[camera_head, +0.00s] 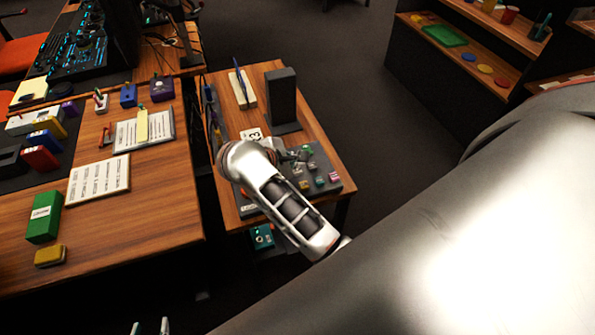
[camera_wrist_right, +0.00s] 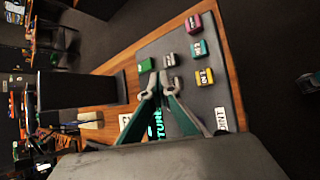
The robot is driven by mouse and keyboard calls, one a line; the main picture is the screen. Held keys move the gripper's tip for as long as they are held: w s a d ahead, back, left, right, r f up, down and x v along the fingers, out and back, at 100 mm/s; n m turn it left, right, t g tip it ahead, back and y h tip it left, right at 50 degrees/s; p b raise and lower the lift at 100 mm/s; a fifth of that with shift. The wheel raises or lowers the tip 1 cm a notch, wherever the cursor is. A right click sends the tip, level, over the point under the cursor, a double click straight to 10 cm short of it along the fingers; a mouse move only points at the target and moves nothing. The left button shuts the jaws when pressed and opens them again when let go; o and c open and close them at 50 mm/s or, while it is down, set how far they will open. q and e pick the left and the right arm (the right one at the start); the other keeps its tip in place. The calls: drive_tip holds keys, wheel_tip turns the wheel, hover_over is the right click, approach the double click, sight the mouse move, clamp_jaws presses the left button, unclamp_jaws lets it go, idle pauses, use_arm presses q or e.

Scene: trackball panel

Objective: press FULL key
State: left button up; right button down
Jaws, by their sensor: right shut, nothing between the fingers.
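A dark grey key panel (camera_wrist_right: 231,95) lies on a small wooden table, and it also shows in the head view (camera_head: 330,165). In the wrist view it carries a green key (camera_wrist_right: 146,65), a grey key (camera_wrist_right: 169,60), a magenta key (camera_wrist_right: 194,22), a teal key (camera_wrist_right: 199,48) and a yellow key (camera_wrist_right: 204,77). I cannot read which key is FULL. My right gripper (camera_wrist_right: 162,82) is shut and empty, its tips over the panel close to the green and grey keys; I cannot tell if they touch. My left gripper (camera_head: 150,326) shows only its tips, apart, at the bottom edge.
A tall dark block (camera_head: 282,97) stands on the small table (camera_head: 325,135) behind the panel. A larger desk (camera_head: 165,210) with papers, a green box (camera_head: 44,217) and a yellow block (camera_head: 50,255) is on the left. Dark shelves (camera_head: 440,70) stand at the far right. My right arm hides part of the panel.

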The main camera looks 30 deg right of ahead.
drive_tip(key=shift+w+f, duration=0.1)
drive_tip(key=shift+f, duration=0.35)
use_arm(q)
drive_tip(key=shift+d, duration=0.4)
use_arm(e)
drive_tip(key=shift+r, duration=0.1)
use_arm(q)
drive_tip(key=shift+s+a+f, duration=0.1)
drive_tip(key=shift+a+f, duration=0.05)
drive_tip(key=shift+f, duration=0.15)
drive_tip(key=shift+r, duration=0.15)
use_arm(e)
drive_tip(key=shift+f+b, duration=0.25)
drive_tip(key=shift+b, duration=0.2)
drive_tip(key=shift+f+b, duration=0.25)
drive_tip(key=shift+b, duration=0.2)
use_arm(q)
drive_tip(key=shift+f, duration=0.9)
